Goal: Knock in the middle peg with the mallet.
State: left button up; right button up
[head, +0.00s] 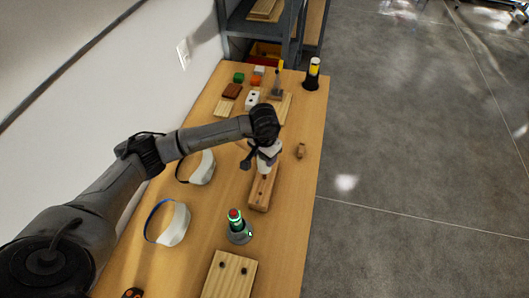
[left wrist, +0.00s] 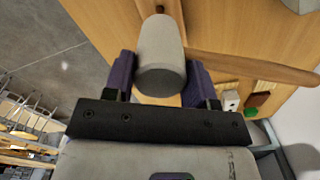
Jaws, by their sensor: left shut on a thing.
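The mallet has a grey head (left wrist: 160,60) and a wooden handle (left wrist: 250,68) that runs to the right in the left wrist view. My left gripper (head: 262,160) is shut on the mallet's head, with a purple finger on each side of it. It is over the far part of a long wooden peg block (head: 261,195) on the table. A dark peg top (head: 264,177) shows on this block close to the gripper. One dark peg top (left wrist: 160,8) shows beyond the mallet head in the wrist view. The gripper hides the block's far end. My right gripper is not seen.
Two white visors lie left, one at the front (head: 174,228). A small wooden piece (head: 300,150) lies right. Several blocks and a black cylinder (head: 312,78) stand farther back.

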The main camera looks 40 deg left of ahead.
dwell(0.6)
pick_arm(q)
notch_tip(320, 180, down, 6)
jog(key=b, duration=0.6)
jog(key=shift+r+p, duration=0.5)
notch_tip(320, 180, up, 5)
jog(key=shift+r+p, duration=0.1)
jog(key=shift+p, duration=1.15)
jog(key=shift+f, duration=0.25)
